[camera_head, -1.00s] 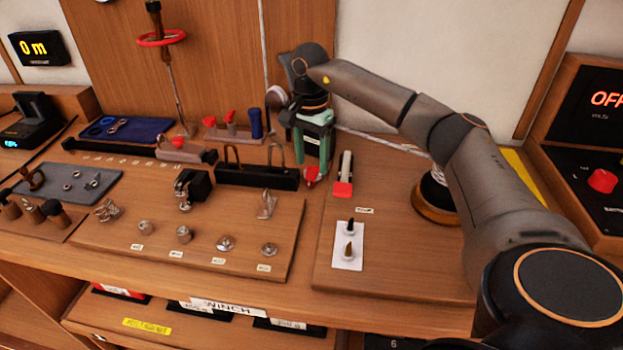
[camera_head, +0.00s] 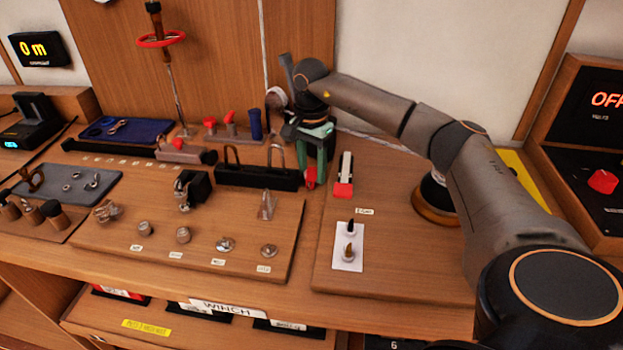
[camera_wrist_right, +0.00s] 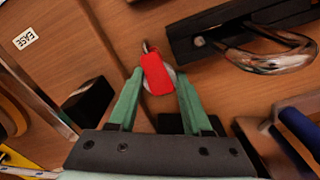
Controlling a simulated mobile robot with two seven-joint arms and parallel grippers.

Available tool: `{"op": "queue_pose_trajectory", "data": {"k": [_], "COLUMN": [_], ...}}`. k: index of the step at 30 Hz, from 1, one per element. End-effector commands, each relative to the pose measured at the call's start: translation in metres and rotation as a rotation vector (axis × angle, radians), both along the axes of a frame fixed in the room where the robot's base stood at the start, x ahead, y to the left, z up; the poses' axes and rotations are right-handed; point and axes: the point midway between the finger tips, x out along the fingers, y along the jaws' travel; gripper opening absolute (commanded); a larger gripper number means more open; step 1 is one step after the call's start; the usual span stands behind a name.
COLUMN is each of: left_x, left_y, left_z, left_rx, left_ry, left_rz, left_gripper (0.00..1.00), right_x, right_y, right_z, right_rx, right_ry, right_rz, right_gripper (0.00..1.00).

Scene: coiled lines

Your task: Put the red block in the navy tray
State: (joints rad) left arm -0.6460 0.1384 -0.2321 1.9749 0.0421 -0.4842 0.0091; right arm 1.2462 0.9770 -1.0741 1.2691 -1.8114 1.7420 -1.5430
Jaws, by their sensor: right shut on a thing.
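The red block (camera_head: 310,177) is a small red piece with a metal fitting, at the right end of the black rack. My right gripper (camera_head: 316,166), with green fingers, is shut on it. In the wrist view the red block (camera_wrist_right: 157,74) sits between the fingertips, with a pale round part behind it. I cannot tell whether it touches the wooden top. The navy tray (camera_head: 160,126) lies flat at the back left, well left of the gripper, with small metal pieces in it. My left gripper is not in view.
The black rack with metal loops (camera_head: 256,178) stands just left of the gripper. A stand with red-topped pieces and a navy cylinder (camera_head: 256,124) is behind it. A tall rod with a red ring (camera_head: 160,39) rises near the tray. A red-ended tool (camera_head: 343,188) lies right.

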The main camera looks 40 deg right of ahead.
Motion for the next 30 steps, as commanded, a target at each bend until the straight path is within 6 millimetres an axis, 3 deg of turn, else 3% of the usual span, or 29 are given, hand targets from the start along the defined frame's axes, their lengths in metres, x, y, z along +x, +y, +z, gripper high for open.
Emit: {"op": "queue_pose_trajectory", "data": {"k": [11, 16, 21, 30], "left_x": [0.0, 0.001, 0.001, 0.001], "left_y": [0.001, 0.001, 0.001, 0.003], "left_z": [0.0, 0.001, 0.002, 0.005], "left_rx": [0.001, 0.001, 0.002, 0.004], "left_ry": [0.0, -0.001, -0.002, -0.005], "left_rz": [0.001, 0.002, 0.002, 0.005], "left_gripper": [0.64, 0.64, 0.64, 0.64], "right_x": [0.0, 0.001, 0.001, -0.011], "right_y": [0.0, 0.0, 0.0, 0.046], "right_z": [0.001, 0.011, 0.035, 0.088], "right_rx": [0.0, 0.001, 0.001, 0.0], "right_ry": [-0.002, -0.004, -0.005, -0.006], "right_rz": [0.0, 0.0, 0.0, 0.006], "right_gripper": [0.0, 0.0, 0.0, 0.0]}}
